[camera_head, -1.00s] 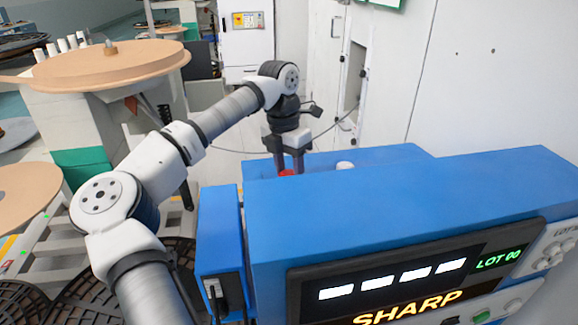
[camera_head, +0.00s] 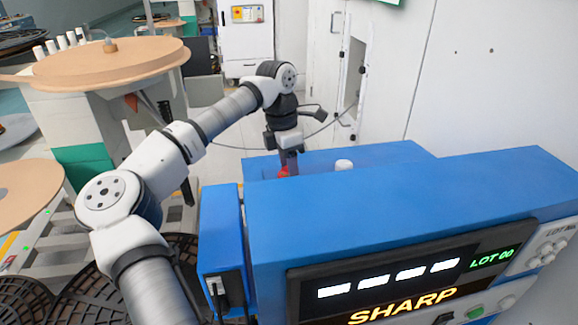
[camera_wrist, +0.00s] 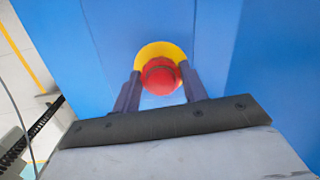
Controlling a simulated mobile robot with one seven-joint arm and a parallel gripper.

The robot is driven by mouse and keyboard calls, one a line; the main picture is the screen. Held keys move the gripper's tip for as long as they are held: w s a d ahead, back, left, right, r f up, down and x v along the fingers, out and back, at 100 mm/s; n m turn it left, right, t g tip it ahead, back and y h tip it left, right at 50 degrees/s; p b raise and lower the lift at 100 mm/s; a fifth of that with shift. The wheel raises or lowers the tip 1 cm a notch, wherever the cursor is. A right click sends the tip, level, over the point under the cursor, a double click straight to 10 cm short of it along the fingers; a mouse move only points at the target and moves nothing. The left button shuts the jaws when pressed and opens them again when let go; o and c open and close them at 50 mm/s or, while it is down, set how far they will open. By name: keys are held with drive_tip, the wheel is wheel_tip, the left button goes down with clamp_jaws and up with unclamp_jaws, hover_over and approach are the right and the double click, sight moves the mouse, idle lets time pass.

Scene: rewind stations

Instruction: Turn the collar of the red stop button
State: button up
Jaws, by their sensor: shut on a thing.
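The red stop button (camera_wrist: 161,75) sits on a blue housing, with a yellow ring (camera_wrist: 158,50) behind it in the wrist view. My gripper (camera_wrist: 161,88) has one finger on each side of the red button and is shut on it. In the head view my gripper (camera_head: 288,168) points down at the blue machine top, and only a bit of the red button (camera_head: 283,171) shows beside the fingers. The yellow ring is hidden there.
The blue machine (camera_head: 390,190) fills the front right, with a lit display panel (camera_head: 400,282). A white knob (camera_head: 344,165) stands on the blue top to the right of my gripper. A reel stand with a tan disc (camera_head: 110,62) is at the left.

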drive_tip(key=shift+r, duration=0.1)
drive_tip(key=o, duration=1)
wheel_tip(320, 180, up, 14)
drive_tip(key=w+a, duration=0.1)
drive_tip(key=shift+w+a+f+b, duration=0.2)
drive_tip(key=shift+w+a+b, duration=0.05)
drive_tip(key=shift+a+b, duration=0.15)
